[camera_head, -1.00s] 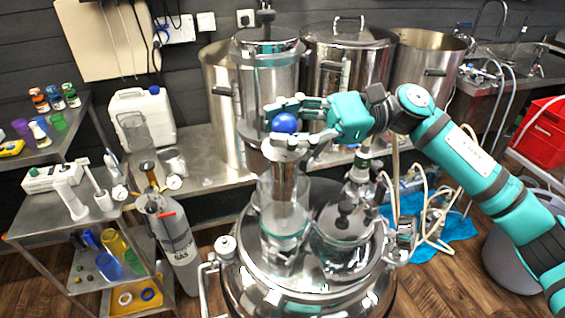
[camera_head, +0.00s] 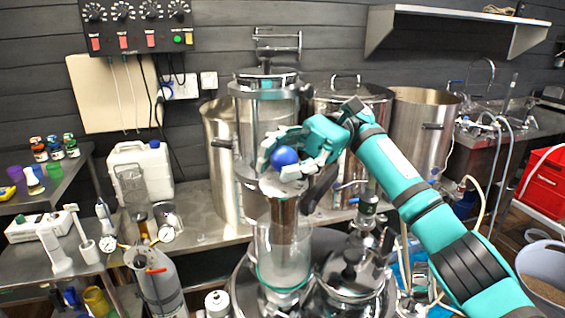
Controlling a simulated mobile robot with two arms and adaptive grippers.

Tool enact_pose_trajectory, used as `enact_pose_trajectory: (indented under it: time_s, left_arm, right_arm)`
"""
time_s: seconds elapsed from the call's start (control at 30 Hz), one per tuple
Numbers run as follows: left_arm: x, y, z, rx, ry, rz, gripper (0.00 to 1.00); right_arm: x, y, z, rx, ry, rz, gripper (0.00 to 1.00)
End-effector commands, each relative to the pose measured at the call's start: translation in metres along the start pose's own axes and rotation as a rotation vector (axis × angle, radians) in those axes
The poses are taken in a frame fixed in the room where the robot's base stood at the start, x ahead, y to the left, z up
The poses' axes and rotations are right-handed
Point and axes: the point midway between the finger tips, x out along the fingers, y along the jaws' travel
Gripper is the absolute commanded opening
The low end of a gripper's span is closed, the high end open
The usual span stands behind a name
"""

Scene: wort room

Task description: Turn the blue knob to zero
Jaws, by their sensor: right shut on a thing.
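The blue knob (camera_head: 284,157) is a round ball at the top of a tall glass and metal column (camera_head: 283,235), in the middle of the head view. My right gripper (camera_head: 286,160) is shut on the blue knob, its fingers around the ball. Its wrist is above and to the right of the knob, and the arm comes in from the lower right. The fingers hide part of the knob, and I see no scale on it. My left gripper is not in view.
Steel pots (camera_head: 348,100) stand close behind the column. A control panel (camera_head: 137,27) hangs on the wall at upper left, and a shelf (camera_head: 455,28) at upper right. A gas cylinder (camera_head: 160,285) stands at lower left.

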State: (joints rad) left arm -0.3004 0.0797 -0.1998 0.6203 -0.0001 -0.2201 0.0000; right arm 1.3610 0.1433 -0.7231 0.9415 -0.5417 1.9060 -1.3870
Motion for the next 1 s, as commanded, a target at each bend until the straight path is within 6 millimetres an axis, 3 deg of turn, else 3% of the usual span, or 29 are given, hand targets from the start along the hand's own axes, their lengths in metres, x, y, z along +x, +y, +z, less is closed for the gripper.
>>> enact_pose_trajectory:
  time_s: [0.43,0.47,0.63,1.0]
  left_arm:
    - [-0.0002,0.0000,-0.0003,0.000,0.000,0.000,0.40]
    - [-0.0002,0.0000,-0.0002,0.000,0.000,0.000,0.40]
    - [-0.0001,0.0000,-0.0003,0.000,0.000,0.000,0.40]
    - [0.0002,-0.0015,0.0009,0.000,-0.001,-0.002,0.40]
  right_arm:
    - [-0.0010,-0.0011,0.0034,-0.005,-0.007,0.002,0.00]
    - [-0.0010,-0.0012,0.0034,-0.005,-0.007,0.002,0.31]
    - [-0.0007,-0.0009,0.0023,-0.003,-0.006,0.004,0.53]
    - [-0.0001,-0.0005,0.0010,-0.002,-0.004,0.006,0.56]
